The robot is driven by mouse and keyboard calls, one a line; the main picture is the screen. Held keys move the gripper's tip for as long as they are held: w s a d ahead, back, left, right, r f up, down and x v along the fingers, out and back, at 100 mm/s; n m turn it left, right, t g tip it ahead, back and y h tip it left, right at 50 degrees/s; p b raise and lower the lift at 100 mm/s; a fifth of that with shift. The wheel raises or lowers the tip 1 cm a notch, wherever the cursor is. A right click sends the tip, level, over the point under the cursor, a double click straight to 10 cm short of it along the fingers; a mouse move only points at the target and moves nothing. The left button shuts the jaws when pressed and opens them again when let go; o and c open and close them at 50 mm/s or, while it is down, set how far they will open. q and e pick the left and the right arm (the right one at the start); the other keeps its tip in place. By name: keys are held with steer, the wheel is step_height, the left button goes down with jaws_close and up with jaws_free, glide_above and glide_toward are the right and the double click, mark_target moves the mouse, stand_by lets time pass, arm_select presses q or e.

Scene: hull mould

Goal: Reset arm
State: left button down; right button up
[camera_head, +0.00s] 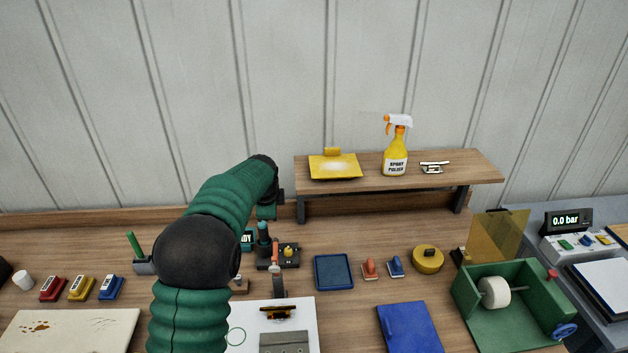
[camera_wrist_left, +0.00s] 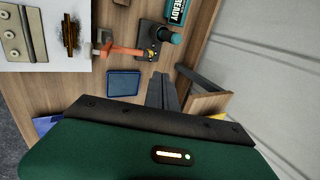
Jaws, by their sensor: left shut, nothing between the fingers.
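My left arm, green with black joints, rises from the bottom of the head view. It bends over the bench, and my left gripper (camera_head: 267,212) hangs at its end, left of the raised shelf (camera_head: 480,168). In the left wrist view the dark fingers of this gripper (camera_wrist_left: 163,88) are together with nothing between them. They point toward the bench, apart from the blue tray (camera_wrist_left: 123,83). The blue tray also shows in the head view (camera_head: 334,272). My right gripper is in neither view.
The shelf holds a yellow dish (camera_head: 334,166) and a spray bottle (camera_head: 396,155). My arm hides some of the bench.

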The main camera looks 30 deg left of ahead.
arm_select(q)
steer(key=s+d+f+n+g+h+b, duration=0.15)
steer(key=s+d+f+n+b, duration=0.5)
steer(key=s+d+f, duration=0.75)
steer(key=s+d+f+n+b, duration=0.2)
steer(key=s+d+f, duration=0.1)
steer(key=s+d, duration=0.2)
steer(key=s+d+f+n+h+b, duration=0.1)
steer(key=s+d+f+n+b, duration=0.1)
steer(key=s+d, duration=0.3)
steer(key=s+f+n+g, duration=0.1)
steer(key=s, duration=0.3)
steer(key=shift+f, duration=0.25)
steer(key=shift+a+h, duration=0.25)
steer(key=shift+a, duration=0.05)
